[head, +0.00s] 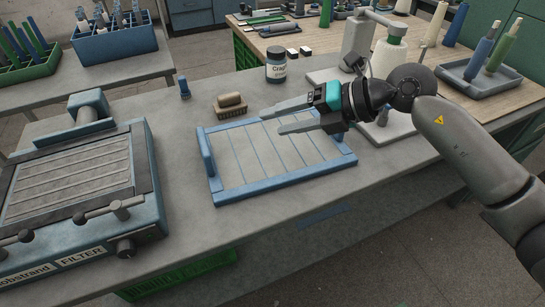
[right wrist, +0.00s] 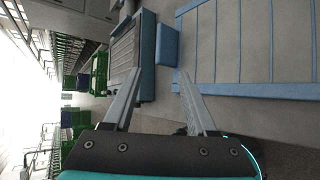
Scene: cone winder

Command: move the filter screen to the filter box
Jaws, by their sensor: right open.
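The filter screen (head: 285,181), a blue frame with pale grey panels, lies flat on the grey bench in the middle of the head view. A raised blue block stands at its left end. The filter box (head: 149,170), blue with a "FILTER" label and dark clamps, stands to its left. My right gripper (head: 273,122) is open and empty over the screen's far side, fingers pointing left. In the right wrist view the screen (right wrist: 255,91) is at right, beside the open fingers (right wrist: 158,74), with the filter box (right wrist: 148,58) beyond. My left gripper is not in view.
Behind the screen are a wooden brush (head: 231,105), a small blue item (head: 184,88) and a dark jar (head: 276,66). A white cone (head: 388,62) on a winder stands at the back right, near my right arm. Bare bench lies between screen and box.

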